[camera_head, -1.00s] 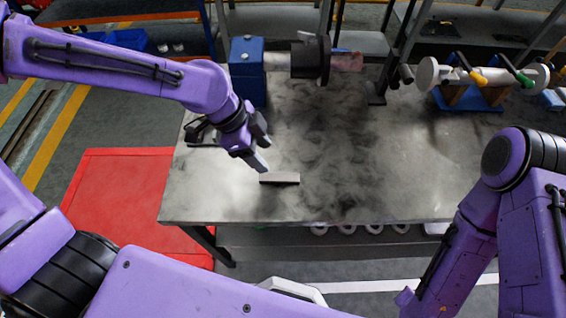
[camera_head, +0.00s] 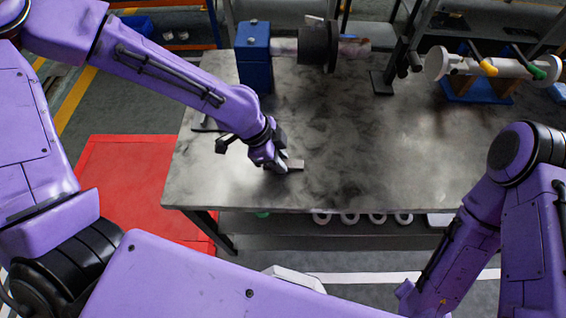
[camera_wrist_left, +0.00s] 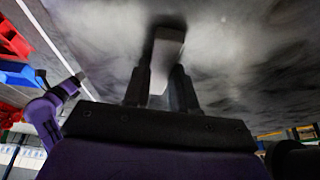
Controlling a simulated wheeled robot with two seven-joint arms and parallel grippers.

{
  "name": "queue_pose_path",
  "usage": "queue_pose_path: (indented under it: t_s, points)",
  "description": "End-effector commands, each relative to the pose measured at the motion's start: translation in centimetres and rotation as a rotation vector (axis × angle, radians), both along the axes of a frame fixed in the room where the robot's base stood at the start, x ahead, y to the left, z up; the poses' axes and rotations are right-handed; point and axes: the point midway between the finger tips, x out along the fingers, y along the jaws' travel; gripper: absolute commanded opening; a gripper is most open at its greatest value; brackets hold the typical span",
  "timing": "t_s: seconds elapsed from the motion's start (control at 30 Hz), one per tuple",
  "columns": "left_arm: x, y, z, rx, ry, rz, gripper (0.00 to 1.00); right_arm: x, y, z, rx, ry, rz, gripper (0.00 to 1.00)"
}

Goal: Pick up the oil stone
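The oil stone (camera_head: 296,164) is a small grey bar on the metal workbench (camera_head: 345,125), near its front edge. My left gripper (camera_head: 284,161) is down at the stone and hides its left part in the head view. In the left wrist view, the pale stone (camera_wrist_left: 169,46) reaches from between the two dark fingers (camera_wrist_left: 160,82) out past their tips. The fingers stand apart on either side of it. Whether they press on it is unclear. My right gripper is out of view.
A blue block (camera_head: 253,58) with a dark round fixture (camera_head: 318,46) stands at the back of the bench. A shaft on a blue stand (camera_head: 490,67) is at the back right. The bench right of the stone is clear. A red mat (camera_head: 120,185) lies on the floor.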

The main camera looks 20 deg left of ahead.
Motion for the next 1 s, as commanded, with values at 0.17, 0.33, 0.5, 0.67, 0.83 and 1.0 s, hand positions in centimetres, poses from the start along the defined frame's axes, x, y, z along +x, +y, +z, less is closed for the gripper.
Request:
queue_pose_path:
  t_s: [0.17,0.33,0.5,0.67,0.83,1.0]
  points:
    - [0.0,0.0,0.0,0.000,0.000,0.000,0.00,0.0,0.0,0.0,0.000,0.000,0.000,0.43]
    - [0.0,0.0,0.3,-0.001,-0.001,0.000,0.00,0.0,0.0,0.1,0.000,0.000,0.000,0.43]
    - [0.1,0.0,2.1,-0.001,-0.004,0.000,0.00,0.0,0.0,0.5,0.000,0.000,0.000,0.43]
    - [-1.4,-0.1,5.0,-0.001,-0.005,-0.003,0.00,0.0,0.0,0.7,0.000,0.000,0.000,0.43]
    - [-4.5,-0.1,8.8,-0.002,-0.005,-0.001,0.00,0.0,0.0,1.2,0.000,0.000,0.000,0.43]
    - [-7.2,-0.2,8.9,-0.010,-0.006,-0.003,0.00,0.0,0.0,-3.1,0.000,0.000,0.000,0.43]
